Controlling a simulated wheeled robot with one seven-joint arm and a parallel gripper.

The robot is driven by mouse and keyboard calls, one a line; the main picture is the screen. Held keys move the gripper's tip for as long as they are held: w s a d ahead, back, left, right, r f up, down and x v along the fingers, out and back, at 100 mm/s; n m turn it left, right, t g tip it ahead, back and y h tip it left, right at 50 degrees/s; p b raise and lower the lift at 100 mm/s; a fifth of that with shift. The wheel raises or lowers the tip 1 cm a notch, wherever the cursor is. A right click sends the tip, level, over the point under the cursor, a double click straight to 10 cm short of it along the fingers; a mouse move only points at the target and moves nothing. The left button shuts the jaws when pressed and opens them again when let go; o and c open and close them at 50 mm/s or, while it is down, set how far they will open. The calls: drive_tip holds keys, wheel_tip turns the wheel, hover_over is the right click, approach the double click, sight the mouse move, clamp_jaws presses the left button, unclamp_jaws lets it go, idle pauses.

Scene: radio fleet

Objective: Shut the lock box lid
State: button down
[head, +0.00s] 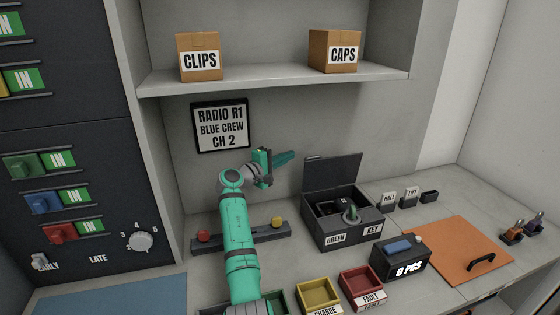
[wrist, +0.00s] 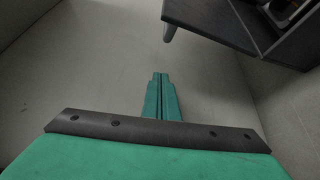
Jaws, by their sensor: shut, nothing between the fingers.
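The lock box (head: 343,228) is dark grey and stands on the counter with "GREEN" and "KEY" labels on its front. Its lid (head: 332,172) is open and stands upright at the back. Dark items and a green-handled object lie inside the box. My gripper (head: 284,158) is shut and empty, in the air to the left of the lid's upper edge and apart from it. In the wrist view, my gripper's green fingers (wrist: 161,98) are together, and part of the dark box (wrist: 240,25) shows at the upper right.
A shelf (head: 280,78) with CLIPS (head: 200,57) and CAPS (head: 335,51) boxes is above. In front of the lock box are a "0 PCS" box (head: 400,259), a red tray (head: 362,283) and a yellow tray (head: 318,293). An orange board (head: 455,250) lies right.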

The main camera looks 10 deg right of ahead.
drive_tip(key=shift+s+d+r, duration=0.1)
drive_tip(key=shift+s+d, duration=0.5)
drive_tip(key=shift+s, duration=0.15)
drive_tip(key=shift+s+d+r, duration=0.1)
drive_tip(key=shift+s+d, duration=0.45)
drive_tip(key=shift+s, duration=0.2)
drive_tip(key=shift+f, duration=0.1)
